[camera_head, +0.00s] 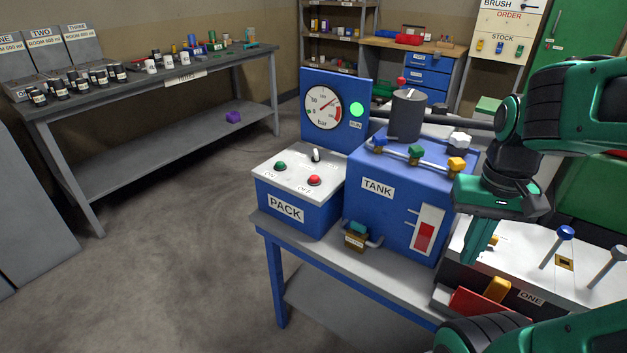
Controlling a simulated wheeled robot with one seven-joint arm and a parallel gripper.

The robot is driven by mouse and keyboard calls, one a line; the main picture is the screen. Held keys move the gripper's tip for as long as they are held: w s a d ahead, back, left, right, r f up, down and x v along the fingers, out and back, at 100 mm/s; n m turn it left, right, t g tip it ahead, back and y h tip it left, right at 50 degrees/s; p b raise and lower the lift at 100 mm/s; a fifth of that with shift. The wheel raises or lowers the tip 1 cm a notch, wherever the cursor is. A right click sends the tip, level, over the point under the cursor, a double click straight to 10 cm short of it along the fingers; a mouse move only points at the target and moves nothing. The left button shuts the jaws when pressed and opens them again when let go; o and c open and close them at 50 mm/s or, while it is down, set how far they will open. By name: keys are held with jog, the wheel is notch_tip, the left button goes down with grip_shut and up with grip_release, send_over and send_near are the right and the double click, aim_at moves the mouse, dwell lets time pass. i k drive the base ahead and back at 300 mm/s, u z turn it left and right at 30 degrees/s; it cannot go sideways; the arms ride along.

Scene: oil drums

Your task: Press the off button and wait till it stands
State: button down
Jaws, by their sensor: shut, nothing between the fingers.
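The red OFF button (314,180) sits on the sloped grey top of the blue PACK box (286,209), to the right of the green ON button (280,166). A small dark-and-white switch (316,155) stands behind them. A round dial gauge (323,106) is on the blue panel behind, its needle leaning to the upper right. A green lamp (356,110) beside the gauge looks lit. My gripper (478,250) points down, shut and empty, in front of the right side of the blue TANK (380,205), well right of the buttons.
The tank carries blue, green and yellow valves (415,152) and a grey cylinder (408,115). A box with upright levers (550,245) stands at right. A long grey bench (150,85) with small pots is at left. The floor between is clear.

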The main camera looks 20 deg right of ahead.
aim_at(315, 178)
jog(key=k, duration=1)
jog(key=u, duration=1.15)
jog(key=i, duration=1.45)
jog(key=z, duration=1.2)
